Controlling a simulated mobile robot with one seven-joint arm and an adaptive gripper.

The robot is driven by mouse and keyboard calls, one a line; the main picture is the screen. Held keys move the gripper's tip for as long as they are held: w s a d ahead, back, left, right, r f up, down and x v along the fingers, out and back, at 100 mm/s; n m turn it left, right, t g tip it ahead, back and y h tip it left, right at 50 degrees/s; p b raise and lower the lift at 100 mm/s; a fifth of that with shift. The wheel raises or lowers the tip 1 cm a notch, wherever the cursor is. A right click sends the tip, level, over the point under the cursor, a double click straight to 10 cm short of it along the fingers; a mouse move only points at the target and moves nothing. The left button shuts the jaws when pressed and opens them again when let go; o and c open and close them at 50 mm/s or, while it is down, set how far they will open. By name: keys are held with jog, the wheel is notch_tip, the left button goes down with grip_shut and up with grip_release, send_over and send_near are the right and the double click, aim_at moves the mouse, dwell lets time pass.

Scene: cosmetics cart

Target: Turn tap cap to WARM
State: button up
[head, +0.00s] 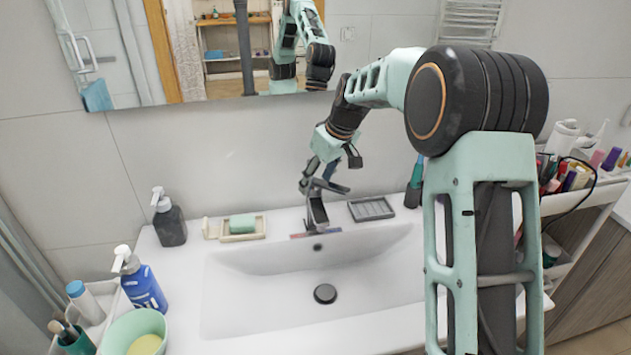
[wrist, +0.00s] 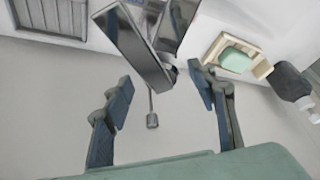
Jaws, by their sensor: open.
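The grey metal tap (head: 318,212) stands at the back middle of the basin, partly hidden by my gripper (head: 322,183). A red and blue strip (head: 316,234) lies at its foot. In the wrist view the tap (wrist: 135,48) shows as a shiny angular block, slanting across the gap between my fingers. My gripper (wrist: 161,80) is open, with one finger to the left of the tap and one to the right. I cannot tell whether either finger touches it. A thin rod with a small knob (wrist: 152,120) hangs between the fingers. The cap's setting cannot be read.
Left of the tap are a soap dish (head: 210,230) with green soap and a dark pump bottle (head: 169,222). A grey grated tray (head: 371,208) lies to the right. The white basin (head: 260,290) is empty. A mirror (head: 240,90) hangs behind my arm.

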jog(key=shift+w+a+f, duration=0.15)
jog(key=shift+f, duration=0.5)
grip_shut()
